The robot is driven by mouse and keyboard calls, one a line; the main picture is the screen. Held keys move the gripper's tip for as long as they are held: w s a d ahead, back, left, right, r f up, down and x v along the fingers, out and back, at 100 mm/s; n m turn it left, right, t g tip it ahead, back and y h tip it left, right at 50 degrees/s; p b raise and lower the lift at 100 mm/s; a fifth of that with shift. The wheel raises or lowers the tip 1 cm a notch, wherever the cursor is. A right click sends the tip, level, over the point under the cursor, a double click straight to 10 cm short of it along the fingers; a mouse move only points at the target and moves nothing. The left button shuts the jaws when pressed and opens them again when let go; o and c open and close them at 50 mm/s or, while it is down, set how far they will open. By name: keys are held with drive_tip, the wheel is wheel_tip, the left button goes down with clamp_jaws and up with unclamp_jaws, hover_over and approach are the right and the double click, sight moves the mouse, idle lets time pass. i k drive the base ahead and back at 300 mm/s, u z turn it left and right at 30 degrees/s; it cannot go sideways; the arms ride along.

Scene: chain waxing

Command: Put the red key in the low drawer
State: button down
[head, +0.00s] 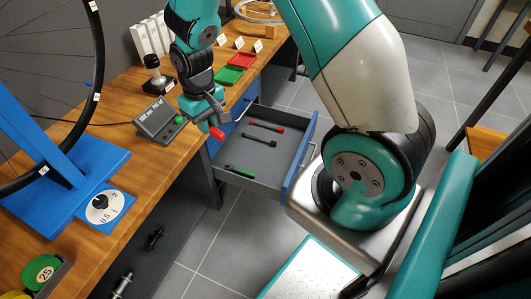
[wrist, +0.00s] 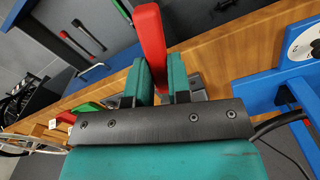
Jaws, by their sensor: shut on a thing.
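The red key (head: 217,133) is in my gripper (head: 209,119), above the bench's front edge beside the open drawer. In the wrist view the key (wrist: 150,38) is a red bar sticking out between the two green fingers of my gripper (wrist: 159,80), which are shut on it. The rest of the key is hidden by the fingers. The open drawer (head: 270,172) is grey inside with a blue front, pulled out below the bench top at the right. It also shows at the wrist view's upper left (wrist: 110,13).
Inside the drawer lie a red-ended tool (head: 266,127), a black tool (head: 259,140) and a green-ended tool (head: 240,172), with bare floor between. A control box (head: 155,122), red and green trays (head: 229,75) and a blue wheel stand (head: 75,175) occupy the bench.

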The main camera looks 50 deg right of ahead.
sight(253, 152)
drive_tip(key=z, duration=2.45)
drive_tip(key=i, duration=1.4)
drive_tip(key=u, duration=2.5)
